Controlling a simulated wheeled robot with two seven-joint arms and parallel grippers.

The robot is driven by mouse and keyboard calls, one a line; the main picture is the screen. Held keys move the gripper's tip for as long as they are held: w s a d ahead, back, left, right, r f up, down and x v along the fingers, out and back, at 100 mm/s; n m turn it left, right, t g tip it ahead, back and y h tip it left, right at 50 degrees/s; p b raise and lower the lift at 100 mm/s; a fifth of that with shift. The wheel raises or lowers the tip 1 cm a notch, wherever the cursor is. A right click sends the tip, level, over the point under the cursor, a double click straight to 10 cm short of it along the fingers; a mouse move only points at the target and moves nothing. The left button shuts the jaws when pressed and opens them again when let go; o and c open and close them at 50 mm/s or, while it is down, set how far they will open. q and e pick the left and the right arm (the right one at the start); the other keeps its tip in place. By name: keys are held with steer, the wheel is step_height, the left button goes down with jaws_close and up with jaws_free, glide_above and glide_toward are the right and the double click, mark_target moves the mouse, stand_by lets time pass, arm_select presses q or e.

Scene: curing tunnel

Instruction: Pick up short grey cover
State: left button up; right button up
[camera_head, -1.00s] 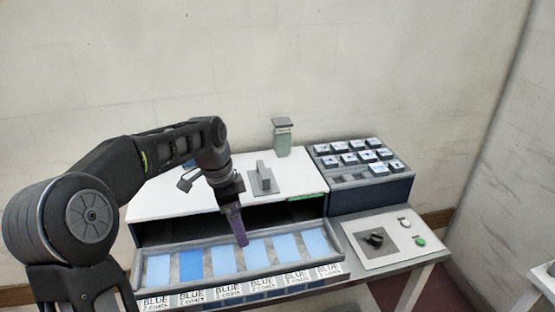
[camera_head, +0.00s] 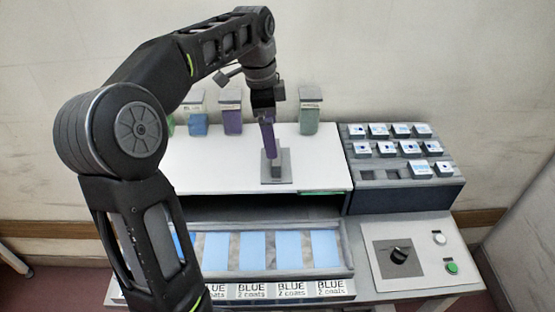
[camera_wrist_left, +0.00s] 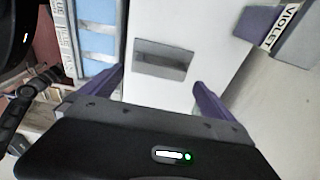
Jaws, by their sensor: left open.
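The short grey cover (camera_head: 285,180) is a flat grey plate with an upright grey block on it. It lies on the white top of the tunnel. It also shows in the left wrist view (camera_wrist_left: 162,60), between and beyond the fingertips. My left gripper (camera_head: 268,148), with purple fingers, points down just above the cover and hides part of it in the head view. In the left wrist view the gripper (camera_wrist_left: 160,85) is open with its fingers on either side of the cover; I cannot tell whether they touch it. My right gripper is out of view.
Behind stand a green jar (camera_head: 310,115), a violet jar (camera_head: 231,112) and a blue jar (camera_head: 195,122). At the right are a rack of small blocks (camera_head: 405,172) and a panel with a knob (camera_head: 410,275). A tray of blue plates (camera_head: 347,262) sits in front.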

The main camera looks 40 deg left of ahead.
arm_select(q)
steer(key=shift+w+d+f, duration=0.1)
steer(key=shift+f, duration=0.95)
steer(key=shift+w+d+f+p, duration=0.1)
steer(key=shift+w+f+p, duration=0.1)
steer(key=shift+f, duration=0.65)
steer(key=shift+w+d+f+p, duration=0.1)
steer(key=shift+d+f+p, duration=0.1)
steer(key=shift+f, duration=0.7)
steer(key=shift+w+d+f+p, duration=0.1)
steer(key=shift+f+p, duration=0.1)
steer(key=shift+f, duration=0.65)
steer(key=shift+c, duration=0.2)
steer(key=c, duration=1.1)
